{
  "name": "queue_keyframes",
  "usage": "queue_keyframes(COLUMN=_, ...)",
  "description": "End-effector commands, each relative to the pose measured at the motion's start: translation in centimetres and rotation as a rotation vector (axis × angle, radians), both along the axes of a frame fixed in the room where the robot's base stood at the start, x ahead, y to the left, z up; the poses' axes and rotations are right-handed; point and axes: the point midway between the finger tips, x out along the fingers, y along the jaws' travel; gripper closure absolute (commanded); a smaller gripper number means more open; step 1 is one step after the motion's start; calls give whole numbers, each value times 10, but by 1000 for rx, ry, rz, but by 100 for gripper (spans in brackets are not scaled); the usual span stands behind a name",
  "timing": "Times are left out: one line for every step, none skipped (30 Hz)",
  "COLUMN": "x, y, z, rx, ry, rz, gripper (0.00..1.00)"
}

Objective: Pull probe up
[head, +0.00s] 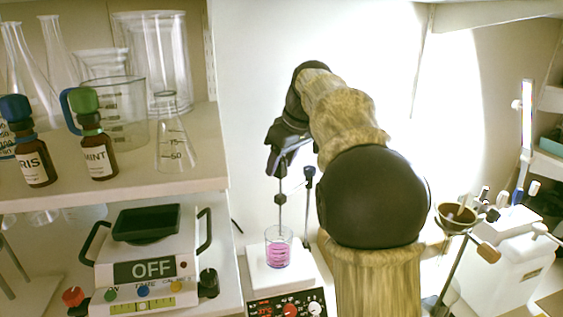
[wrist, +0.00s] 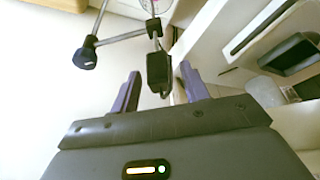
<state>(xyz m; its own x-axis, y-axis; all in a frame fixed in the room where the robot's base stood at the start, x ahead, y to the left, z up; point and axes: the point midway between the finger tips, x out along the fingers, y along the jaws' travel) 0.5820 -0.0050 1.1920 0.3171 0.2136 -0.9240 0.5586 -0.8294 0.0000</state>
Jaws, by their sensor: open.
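The probe is a thin dark rod (head: 280,213) with a small block on it, hanging upright over the beaker. Its lower end reaches down to the beaker (head: 279,247) of pink liquid; how deep it sits is hard to tell. In the wrist view a black block-shaped probe handle (wrist: 158,74) lies between my fingertips, with a gap on each side. My gripper (head: 281,158) is at the top of the probe and is open around the handle, as the wrist view also shows (wrist: 160,80).
The beaker stands on a white hotplate (head: 290,281). A stand with a dark clamp knob (wrist: 85,58) is close beside the probe. A shelf (head: 150,184) with bottles and glassware is left, above a balance (head: 150,268) reading OFF. A brown bowl (head: 456,217) is right.

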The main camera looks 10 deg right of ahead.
Motion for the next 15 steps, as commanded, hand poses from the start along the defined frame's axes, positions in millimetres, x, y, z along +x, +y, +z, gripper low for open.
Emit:
queue_keyframes(x=0, y=0, z=0, rx=0, ry=0, rz=0, gripper=55)
queue_keyframes(x=0, y=0, z=0, rx=0, ry=0, rz=0, gripper=56)
queue_keyframes(x=0, y=0, z=0, rx=0, ry=0, rz=0, gripper=64)
queue_keyframes(x=0, y=0, z=0, rx=0, ry=0, rz=0, gripper=70)
queue_keyframes(x=0, y=0, z=0, rx=0, ry=0, rz=0, gripper=76)
queue_keyframes(x=0, y=0, z=0, rx=0, ry=0, rz=0, gripper=84)
queue_keyframes(x=0, y=0, z=0, rx=0, ry=0, rz=0, gripper=90)
queue_keyframes(x=0, y=0, z=0, rx=0, ry=0, rz=0, gripper=96)
queue_keyframes(x=0, y=0, z=0, rx=0, ry=0, rz=0, gripper=100)
queue_keyframes(x=0, y=0, z=0, rx=0, ry=0, rz=0, gripper=100)
queue_keyframes(x=0, y=0, z=0, rx=0, ry=0, rz=0, gripper=100)
queue_keyframes(x=0, y=0, z=0, rx=0, ry=0, rz=0, gripper=100)
queue_keyframes(x=0, y=0, z=1, rx=0, ry=0, rz=0, gripper=100)
queue_keyframes(x=0, y=0, z=1, rx=0, ry=0, rz=0, gripper=100)
queue_keyframes(x=0, y=0, z=2, rx=0, ry=0, rz=0, gripper=100)
